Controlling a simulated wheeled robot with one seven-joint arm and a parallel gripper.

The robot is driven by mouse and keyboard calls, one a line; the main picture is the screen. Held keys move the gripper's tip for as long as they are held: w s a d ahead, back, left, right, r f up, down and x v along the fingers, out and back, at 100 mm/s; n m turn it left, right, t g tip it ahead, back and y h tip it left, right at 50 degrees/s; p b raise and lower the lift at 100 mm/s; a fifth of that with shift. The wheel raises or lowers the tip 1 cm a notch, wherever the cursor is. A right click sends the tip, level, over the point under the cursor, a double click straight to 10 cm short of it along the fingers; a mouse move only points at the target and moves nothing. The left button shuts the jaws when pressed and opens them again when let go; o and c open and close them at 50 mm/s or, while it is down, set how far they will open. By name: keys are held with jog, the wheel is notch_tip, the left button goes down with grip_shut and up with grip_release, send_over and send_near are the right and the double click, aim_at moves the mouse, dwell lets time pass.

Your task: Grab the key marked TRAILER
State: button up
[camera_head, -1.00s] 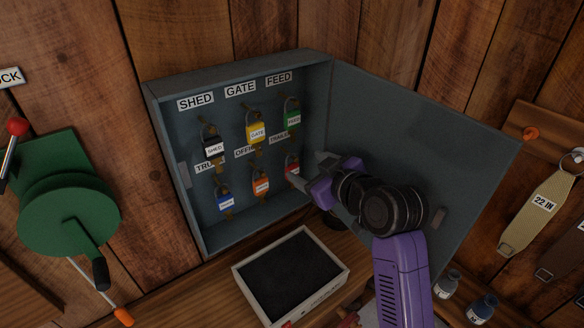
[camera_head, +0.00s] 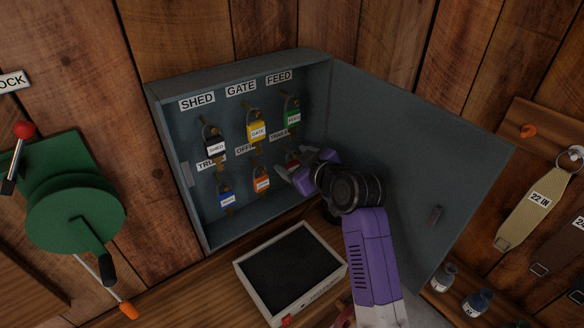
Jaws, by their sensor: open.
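The grey key cabinet (camera_head: 262,221) hangs open on the wood wall, with tagged keys on hooks in two rows. The TRAILER label (camera_head: 281,135) is at the right of the lower row, partly covered. The red-tagged key (camera_head: 291,158) below it is mostly hidden behind my gripper (camera_head: 289,175). My gripper is open, with its fingers at the lower right of the cabinet, close to that key. I cannot tell whether they touch it. The orange-tagged key (camera_head: 262,181) hangs just left of my fingers.
The blue (camera_head: 227,199), black (camera_head: 215,148), yellow (camera_head: 256,131) and green (camera_head: 292,119) tagged keys hang nearby. The cabinet door (camera_head: 420,150) stands open right of my arm. A dark-lined tray (camera_head: 246,285) lies below. A green crank reel (camera_head: 75,215) is at left; bottles (camera_head: 478,302) are lower right.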

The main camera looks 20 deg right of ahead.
jog(key=shift+c, duration=0.3)
grip_shut()
